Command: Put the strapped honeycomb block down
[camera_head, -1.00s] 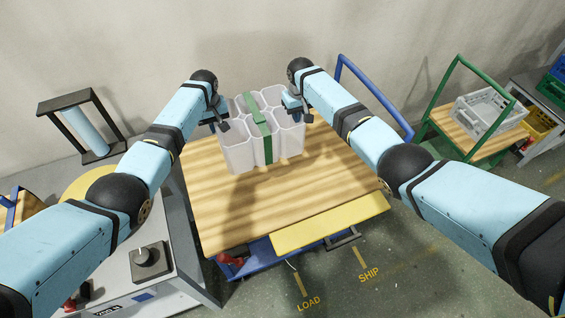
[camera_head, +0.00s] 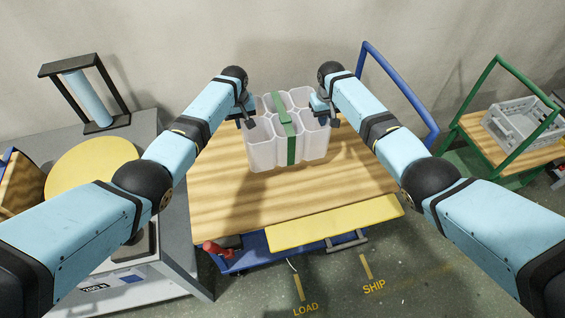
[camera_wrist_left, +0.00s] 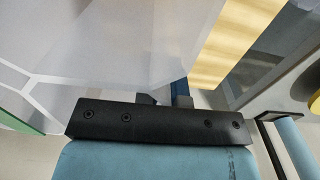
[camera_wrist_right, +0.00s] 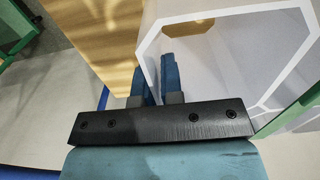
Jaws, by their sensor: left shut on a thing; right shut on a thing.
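The strapped honeycomb block (camera_head: 262,152) is a cluster of several translucent white hexagonal cells with a green strap (camera_head: 291,150) over its middle. It is upright over the wooden top of the blue cart (camera_head: 235,195); I cannot tell whether its underside touches the wood. My left gripper (camera_head: 247,119) is shut on the block's left side wall. My right gripper (camera_head: 325,117) is shut on its right side wall. The wrist views show the block's pale walls close up at the left fingers (camera_wrist_left: 165,97) and the right fingers (camera_wrist_right: 170,80).
The cart top is bare in front of the block, with a yellow flap (camera_head: 335,222) at its front edge. A grey bench (camera_head: 150,130) with a yellow disc (camera_head: 90,165) stands left. A green cart (camera_head: 530,155) holding a grey crate (camera_head: 520,118) stands right.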

